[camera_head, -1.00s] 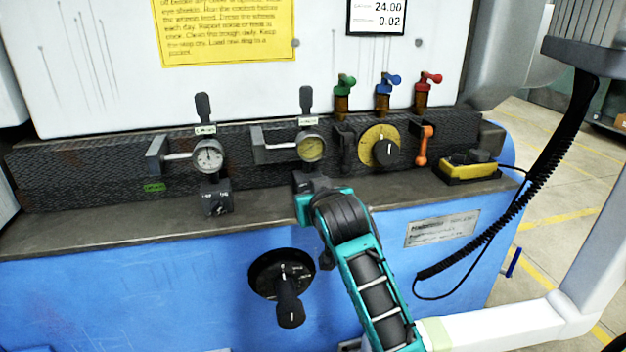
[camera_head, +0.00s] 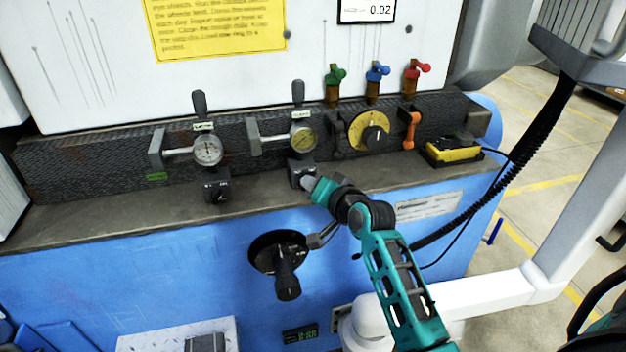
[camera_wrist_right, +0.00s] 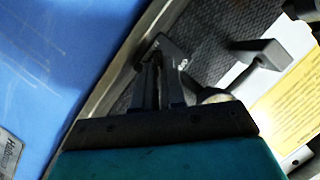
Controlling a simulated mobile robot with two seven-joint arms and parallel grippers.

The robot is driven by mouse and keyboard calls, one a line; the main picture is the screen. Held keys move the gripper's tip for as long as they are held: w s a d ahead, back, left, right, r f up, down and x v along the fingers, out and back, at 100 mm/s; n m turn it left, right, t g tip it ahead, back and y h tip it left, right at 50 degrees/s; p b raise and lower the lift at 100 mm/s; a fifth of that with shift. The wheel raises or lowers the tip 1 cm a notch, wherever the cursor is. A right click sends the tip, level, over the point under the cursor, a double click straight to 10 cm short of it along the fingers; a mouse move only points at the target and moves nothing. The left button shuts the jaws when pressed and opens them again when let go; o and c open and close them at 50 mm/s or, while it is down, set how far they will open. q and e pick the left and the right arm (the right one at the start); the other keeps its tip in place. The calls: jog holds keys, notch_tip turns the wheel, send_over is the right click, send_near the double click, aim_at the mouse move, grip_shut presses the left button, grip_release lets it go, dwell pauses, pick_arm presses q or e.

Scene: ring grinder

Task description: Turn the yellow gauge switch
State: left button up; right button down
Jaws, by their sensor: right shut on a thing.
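The yellow-faced gauge (camera_head: 303,138) is the right one of two gauges on the dark ledge of the machine. Its switch (camera_head: 298,167) is a small dark block with a knob just below the dial. My right gripper (camera_head: 309,182) reaches it from the lower right, its fingertips at the front of the block. In the right wrist view the two dark fingers (camera_wrist_right: 150,82) are close together and shut on the switch knob, in front of the switch block (camera_wrist_right: 178,58). The fingers hide most of the knob, so its angle is unclear. My left gripper is not in view.
The white-faced gauge (camera_head: 207,150) with its own switch (camera_head: 216,190) stands to the left. A yellow dial with a black knob (camera_head: 374,138), an orange handle (camera_head: 411,130) and a yellow box (camera_head: 452,150) stand to the right. A black lever (camera_head: 287,285) sticks out below.

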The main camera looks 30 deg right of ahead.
jog(key=shift+d+m, duration=0.1)
jog(key=shift+m, duration=0.2)
dwell(0.4)
jog(key=c, duration=1.5)
grip_release()
jog(key=p+v, duration=0.1)
jog(key=v, duration=1.2)
jog(key=shift+d+f, duration=0.1)
jog(key=shift+f, duration=0.1)
jog(key=shift+f, duration=0.1)
